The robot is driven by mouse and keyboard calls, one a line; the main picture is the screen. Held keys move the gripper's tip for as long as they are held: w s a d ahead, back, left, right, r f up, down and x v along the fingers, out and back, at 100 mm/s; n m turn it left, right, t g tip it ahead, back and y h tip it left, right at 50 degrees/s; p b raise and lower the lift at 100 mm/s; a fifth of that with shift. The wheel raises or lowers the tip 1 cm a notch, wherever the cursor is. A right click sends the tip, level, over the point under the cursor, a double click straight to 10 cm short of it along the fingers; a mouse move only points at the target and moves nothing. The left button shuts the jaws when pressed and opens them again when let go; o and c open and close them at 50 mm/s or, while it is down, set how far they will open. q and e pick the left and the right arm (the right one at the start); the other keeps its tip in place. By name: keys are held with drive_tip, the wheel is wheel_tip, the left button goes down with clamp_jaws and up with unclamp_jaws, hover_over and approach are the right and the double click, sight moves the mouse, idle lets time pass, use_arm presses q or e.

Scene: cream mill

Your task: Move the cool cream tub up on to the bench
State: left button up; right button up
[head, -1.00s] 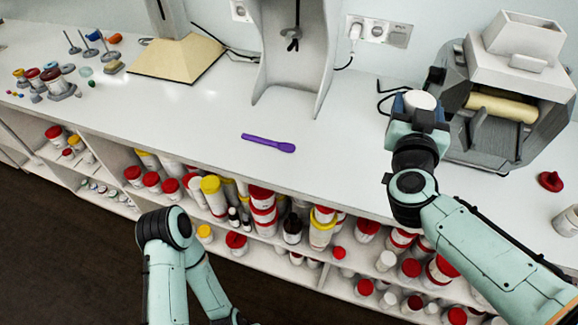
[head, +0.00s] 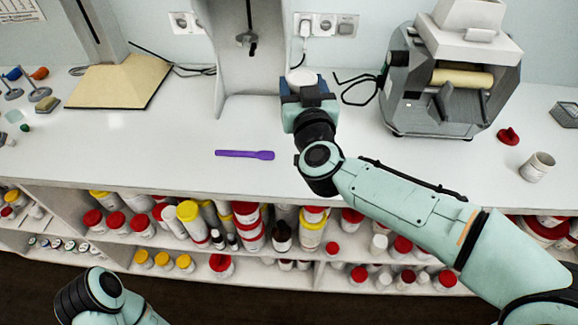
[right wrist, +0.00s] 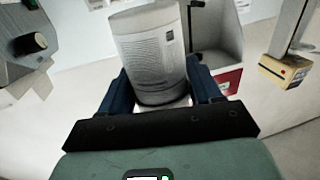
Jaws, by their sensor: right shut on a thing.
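A pale, off-white tub (right wrist: 150,50) with fine print stands between the blue fingers of my right gripper (right wrist: 158,82) in the right wrist view. The right gripper (head: 308,88) is shut on it. In the head view only the tub's white top (head: 302,77) shows; the gripper hides the rest. The gripper is over the back part of the white bench (head: 190,130), right of the grey stand. I cannot tell if the tub touches the bench. Part of my left arm shows at lower left, but its gripper is out of view.
A purple spatula (head: 245,154) lies on the bench left of my right arm. A grey roller mill (head: 450,95) stands to the right. A red lid (head: 508,136) and an open pale pot (head: 537,167) stand farther right. Shelves below hold many jars.

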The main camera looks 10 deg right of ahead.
wheel_tip(320, 180, down, 19)
drive_tip(key=b, duration=0.7)
drive_tip(key=shift+d, duration=0.1)
use_arm(q)
drive_tip(key=w+a+f+t, duration=0.2)
drive_tip(key=w+f, duration=0.4)
drive_tip(key=f, duration=0.1)
drive_tip(key=shift+f+y, duration=0.3)
use_arm(e)
drive_tip(key=shift+f, duration=0.15)
use_arm(q)
drive_tip(key=shift+b, duration=0.3)
use_arm(e)
drive_tip(key=shift+f, duration=0.2)
drive_tip(key=o, duration=1.1)
use_arm(q)
drive_tip(key=shift+w+f, duration=0.15)
use_arm(e)
drive_tip(key=shift+o, duration=0.5)
drive_tip(key=shift+r, duration=0.15)
